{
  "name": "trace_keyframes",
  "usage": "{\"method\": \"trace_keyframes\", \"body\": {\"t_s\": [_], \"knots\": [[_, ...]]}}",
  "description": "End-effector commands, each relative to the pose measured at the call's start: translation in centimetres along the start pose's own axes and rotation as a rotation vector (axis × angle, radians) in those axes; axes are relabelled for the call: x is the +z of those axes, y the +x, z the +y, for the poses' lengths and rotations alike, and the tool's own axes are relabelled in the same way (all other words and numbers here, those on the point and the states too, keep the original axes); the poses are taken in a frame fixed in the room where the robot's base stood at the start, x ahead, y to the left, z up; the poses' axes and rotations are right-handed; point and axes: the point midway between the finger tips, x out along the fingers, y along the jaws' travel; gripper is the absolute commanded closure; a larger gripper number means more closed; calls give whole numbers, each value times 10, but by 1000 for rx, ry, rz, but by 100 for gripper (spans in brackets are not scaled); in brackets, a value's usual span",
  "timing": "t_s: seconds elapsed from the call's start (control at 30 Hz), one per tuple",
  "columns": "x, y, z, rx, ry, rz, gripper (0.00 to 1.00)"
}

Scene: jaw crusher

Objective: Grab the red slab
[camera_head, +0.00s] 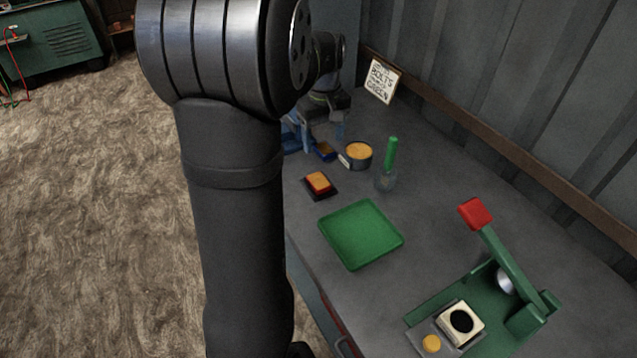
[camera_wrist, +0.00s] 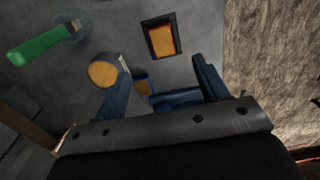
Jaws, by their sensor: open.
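A small slab with an orange top and reddish sides (camera_head: 318,182) sits on a dark square base on the grey bench. It is the nearest match to a red slab. In the wrist view its orange top (camera_wrist: 161,40) shows inside a dark frame, ahead of my fingertips. My gripper (camera_head: 316,135) is behind it in the head view, above the back left of the bench, partly hidden by my arm. In the wrist view my blue fingers (camera_wrist: 160,80) are spread apart, with no slab between them.
A blue container with orange contents (camera_head: 324,151) lies near my fingers. A round tin (camera_head: 358,155) and a green-handled tool (camera_head: 388,165) stand to its right. A green tray (camera_head: 361,234) lies nearer. A green press with a red-ended lever (camera_head: 500,285) stands front right. A sign (camera_head: 381,81) leans behind.

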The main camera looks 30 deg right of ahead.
Motion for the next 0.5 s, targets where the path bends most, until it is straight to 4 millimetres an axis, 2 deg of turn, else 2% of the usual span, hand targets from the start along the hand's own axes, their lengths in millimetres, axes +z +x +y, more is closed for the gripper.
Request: {"method": "trace_keyframes", "body": {"t_s": [0.1, 0.3, 0.5], "knots": [[1, 28, -1, -4, 1, -5, 33], [0, 71, 0, -3, 2, -3, 33], [0, 98, 0, -1, 3, -1, 33]]}}
